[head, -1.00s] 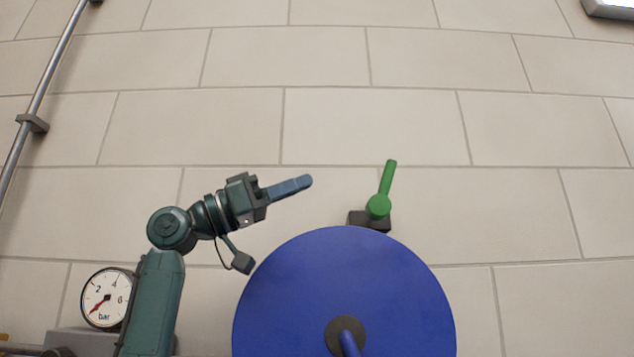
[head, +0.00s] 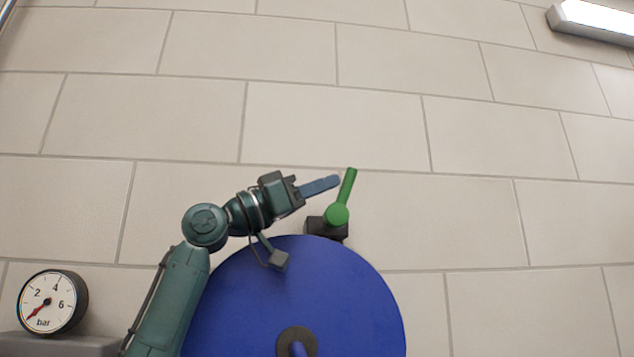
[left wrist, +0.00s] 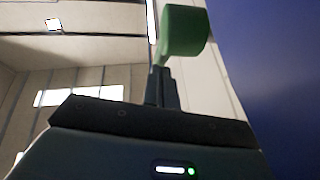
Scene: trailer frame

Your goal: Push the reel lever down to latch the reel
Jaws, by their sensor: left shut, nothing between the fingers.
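The green reel lever (head: 346,190) points up and leans slightly right, from a round green hub on a dark block (head: 322,228) above the reel. The blue reel (head: 300,290) is a large disc with a dark centre hub. My left gripper (head: 335,181) is shut and empty. Its fingertips lie just left of the lever's upper part; I cannot tell whether they touch it. In the left wrist view the green lever (left wrist: 184,30) shows large just beyond the shut fingers (left wrist: 160,85), with the blue reel (left wrist: 270,60) at the right. My right gripper is not in view.
A pressure gauge (head: 52,302) stands on a grey ledge (head: 70,345) at the lower left. A pale tiled wall (head: 330,120) fills the background. A lamp (head: 595,22) is at the upper right. The space above and right of the lever is clear.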

